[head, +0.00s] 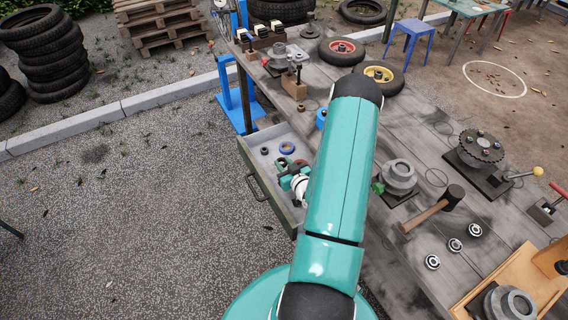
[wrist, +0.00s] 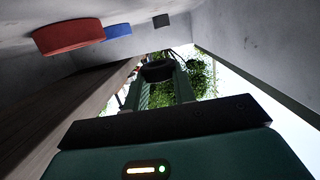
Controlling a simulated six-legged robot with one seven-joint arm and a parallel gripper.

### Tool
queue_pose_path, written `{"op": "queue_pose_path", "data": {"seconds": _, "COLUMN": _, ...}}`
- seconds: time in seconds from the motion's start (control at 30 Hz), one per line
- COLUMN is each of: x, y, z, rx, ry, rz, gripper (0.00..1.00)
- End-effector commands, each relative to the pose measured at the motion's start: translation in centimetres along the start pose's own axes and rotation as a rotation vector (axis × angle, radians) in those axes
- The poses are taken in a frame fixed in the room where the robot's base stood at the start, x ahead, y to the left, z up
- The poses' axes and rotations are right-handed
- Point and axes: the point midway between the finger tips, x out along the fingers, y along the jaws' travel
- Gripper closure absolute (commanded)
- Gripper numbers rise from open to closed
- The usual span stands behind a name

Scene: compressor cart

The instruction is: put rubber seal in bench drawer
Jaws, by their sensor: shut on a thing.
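The bench drawer (head: 262,168) is pulled open on the left side of the bench. My gripper (head: 282,165) is low inside it; in the wrist view, my gripper (wrist: 162,82) is shut on a black ring, the rubber seal (wrist: 158,70). The held seal is hard to make out in the head view. A small black ring (head: 264,150), a blue ring (head: 287,147) and a red ring (head: 302,162) lie on the drawer floor beyond and beside my gripper. My arm hides part of the drawer's right side.
The bench top (head: 418,150) carries a mallet (head: 436,207), several bearings, a grey casting (head: 398,176) and two small wheels. A blue stand (head: 237,100) is beyond the drawer. The drawer handle (head: 255,187) faces open gravel on the left.

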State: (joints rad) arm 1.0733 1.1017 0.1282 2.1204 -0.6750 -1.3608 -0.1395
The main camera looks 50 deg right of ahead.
Motion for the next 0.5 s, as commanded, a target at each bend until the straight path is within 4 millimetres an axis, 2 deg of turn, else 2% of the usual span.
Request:
{"op": "queue_pose_path", "data": {"seconds": 0.27, "x": 0.13, "y": -0.08, "z": 0.94, "rx": -0.001, "ry": -0.008, "rz": 0.000, "gripper": 0.95}}
{"op": "queue_pose_path", "data": {"seconds": 0.3, "x": 0.15, "y": -0.09, "z": 0.97, "rx": -0.001, "ry": -0.009, "rz": -0.001, "gripper": 0.66}}
{"op": "queue_pose_path", "data": {"seconds": 0.37, "x": 0.18, "y": -0.09, "z": 0.98, "rx": -0.002, "ry": -0.010, "rz": -0.001, "gripper": 0.54}}
{"op": "queue_pose_path", "data": {"seconds": 0.5, "x": 0.22, "y": -0.09, "z": 0.97, "rx": -0.003, "ry": -0.010, "rz": -0.001, "gripper": 0.52}}
